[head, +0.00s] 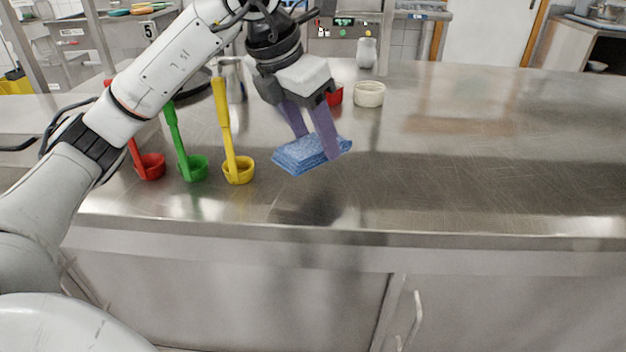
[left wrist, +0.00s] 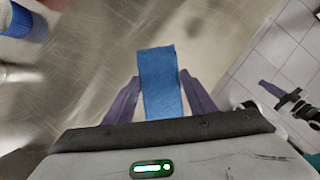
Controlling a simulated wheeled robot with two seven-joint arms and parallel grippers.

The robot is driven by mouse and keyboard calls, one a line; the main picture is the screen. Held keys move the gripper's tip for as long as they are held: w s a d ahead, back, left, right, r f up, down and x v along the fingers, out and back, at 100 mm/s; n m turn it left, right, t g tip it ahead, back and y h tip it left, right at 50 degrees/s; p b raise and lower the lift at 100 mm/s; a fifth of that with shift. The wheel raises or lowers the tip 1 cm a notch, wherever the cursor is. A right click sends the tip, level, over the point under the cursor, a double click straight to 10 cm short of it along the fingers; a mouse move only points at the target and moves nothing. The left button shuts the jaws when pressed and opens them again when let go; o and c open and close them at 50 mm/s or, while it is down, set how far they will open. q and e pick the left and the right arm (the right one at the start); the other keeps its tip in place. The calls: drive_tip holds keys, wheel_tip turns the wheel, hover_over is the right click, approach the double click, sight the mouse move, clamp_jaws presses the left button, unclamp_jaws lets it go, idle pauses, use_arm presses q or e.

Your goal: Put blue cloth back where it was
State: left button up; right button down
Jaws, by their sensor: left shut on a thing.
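The blue cloth (head: 299,156) is a folded, layered piece held between the purple fingers of my left gripper (head: 318,152). It appears above the steel counter (head: 450,170), near the front edge, with a dark shadow on the counter front below. In the left wrist view the cloth (left wrist: 160,80) sticks out between the two fingers of my left gripper (left wrist: 160,92).
Red (head: 150,168), green (head: 193,170) and yellow (head: 238,172) ladles stand left of the cloth. The counter's right side is clear.

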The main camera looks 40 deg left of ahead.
use_arm(q)
wheel_tip(320, 180, down, 7)
drive_tip(key=shift+r+b, duration=0.2)
drive_tip(key=shift+b, duration=0.2)
drive_tip(key=shift+f, duration=0.15)
drive_tip(key=shift+f, duration=0.1)
drive_tip(key=o, duration=1)
drive_tip(key=shift+o, duration=0.2)
